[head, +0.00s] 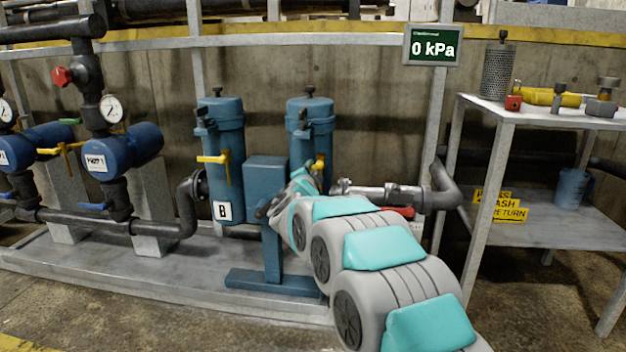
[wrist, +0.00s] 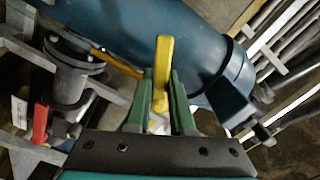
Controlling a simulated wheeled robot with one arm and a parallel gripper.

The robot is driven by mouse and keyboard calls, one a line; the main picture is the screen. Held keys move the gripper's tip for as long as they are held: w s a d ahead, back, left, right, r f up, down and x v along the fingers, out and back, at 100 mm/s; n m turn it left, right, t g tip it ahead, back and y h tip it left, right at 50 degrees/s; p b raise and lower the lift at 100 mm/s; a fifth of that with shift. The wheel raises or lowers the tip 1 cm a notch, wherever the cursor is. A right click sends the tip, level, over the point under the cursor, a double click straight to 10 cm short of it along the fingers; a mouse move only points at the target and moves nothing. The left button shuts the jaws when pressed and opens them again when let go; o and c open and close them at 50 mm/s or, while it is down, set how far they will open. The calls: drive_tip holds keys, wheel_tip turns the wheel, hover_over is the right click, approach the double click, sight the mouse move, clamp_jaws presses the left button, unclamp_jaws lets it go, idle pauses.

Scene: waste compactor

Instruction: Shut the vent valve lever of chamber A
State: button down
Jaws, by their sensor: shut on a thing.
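Two blue upright chambers stand on the skid in the head view. The left one carries a "B" plate (head: 222,211); the right one, which I take for chamber A (head: 311,112), is partly hidden by my arm. A yellow lever (head: 319,162) shows on its side just above my arm's end. In the wrist view my gripper (wrist: 161,78) has its green fingers closed on an upright yellow lever (wrist: 163,52), against the blue chamber body (wrist: 195,45). My fingertips cannot be made out in the head view.
Chamber B has its own yellow lever (head: 213,159). A blue pedestal (head: 268,215) stands between the chambers. The display (head: 434,46) reads 0 kPa. A red handle (wrist: 40,123) and another yellow bar (wrist: 115,63) lie left of my fingers. A shelf table (head: 545,112) stands right.

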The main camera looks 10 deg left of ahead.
drive_tip(key=m+b, duration=0.1)
drive_tip(key=m, duration=0.1)
drive_tip(key=shift+a+m, duration=0.2)
drive_tip(key=shift+m, duration=0.2)
drive_tip(key=shift+r+m+b, duration=0.25)
drive_tip(key=shift+m+b, duration=0.3)
drive_tip(key=shift+m, duration=0.2)
drive_tip(key=shift+r+m+b, duration=0.25)
drive_tip(key=shift+m+b, duration=0.25)
drive_tip(key=shift+m, duration=0.25)
drive_tip(key=shift+d, duration=0.1)
drive_tip(key=c, duration=0.8)
unclamp_jaws()
drive_tip(key=shift+r, duration=0.1)
drive_tip(key=shift+s, duration=3.9)
